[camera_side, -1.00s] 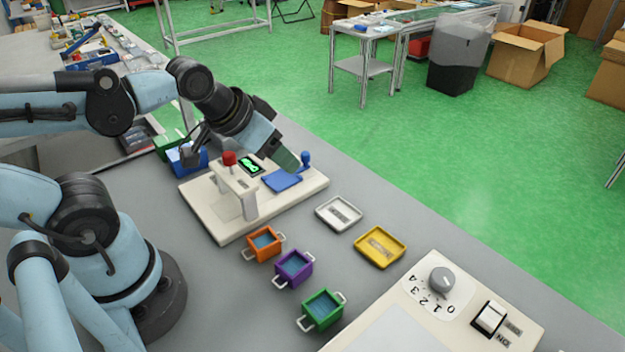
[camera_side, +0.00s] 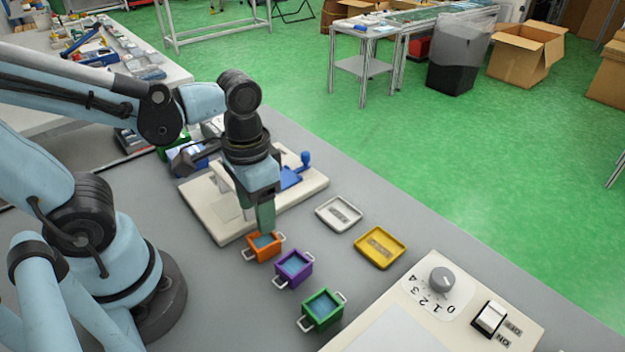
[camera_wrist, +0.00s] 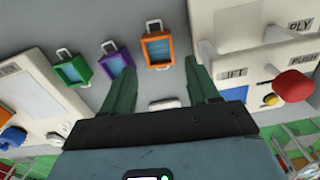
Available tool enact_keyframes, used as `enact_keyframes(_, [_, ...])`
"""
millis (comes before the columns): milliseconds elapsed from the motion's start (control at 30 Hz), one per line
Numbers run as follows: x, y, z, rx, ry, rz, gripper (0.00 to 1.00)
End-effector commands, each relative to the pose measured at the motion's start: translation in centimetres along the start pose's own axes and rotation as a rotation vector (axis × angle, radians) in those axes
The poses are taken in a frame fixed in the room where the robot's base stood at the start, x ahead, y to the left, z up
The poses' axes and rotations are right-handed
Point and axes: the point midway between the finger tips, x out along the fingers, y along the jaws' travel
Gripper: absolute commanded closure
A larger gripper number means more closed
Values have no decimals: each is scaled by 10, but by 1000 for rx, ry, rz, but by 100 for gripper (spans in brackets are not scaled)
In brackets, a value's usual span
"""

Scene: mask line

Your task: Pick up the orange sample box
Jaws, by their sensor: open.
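The orange sample box (camera_side: 262,249) stands on the grey table in the side view, with pale handles on two sides and a blue inside. My gripper (camera_side: 265,222) hangs pointing down just above and behind the orange box in the side view. In the wrist view its two green fingers (camera_wrist: 160,88) are apart with nothing between them. I cannot tell from the side view whether a fingertip touches the box.
The purple box (camera_side: 293,267) and green box (camera_side: 322,309) stand close by in a row. A white tray (camera_side: 339,213) and yellow tray (camera_side: 380,247) lie to the right. A cream station (camera_side: 215,218) with a blue lever is behind my gripper. A dial panel (camera_side: 408,318) is at front right.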

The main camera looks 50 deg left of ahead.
Motion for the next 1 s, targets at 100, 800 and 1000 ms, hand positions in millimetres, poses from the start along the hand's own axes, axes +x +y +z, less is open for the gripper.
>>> enact_keyframes(100, [12, 0, -1, 0, 1, 0, 40])
enact_keyframes(800, [51, 2, -3, 0, 1, 0, 40])
enact_keyframes(1000, [67, 3, -4, -1, 2, 0, 40])
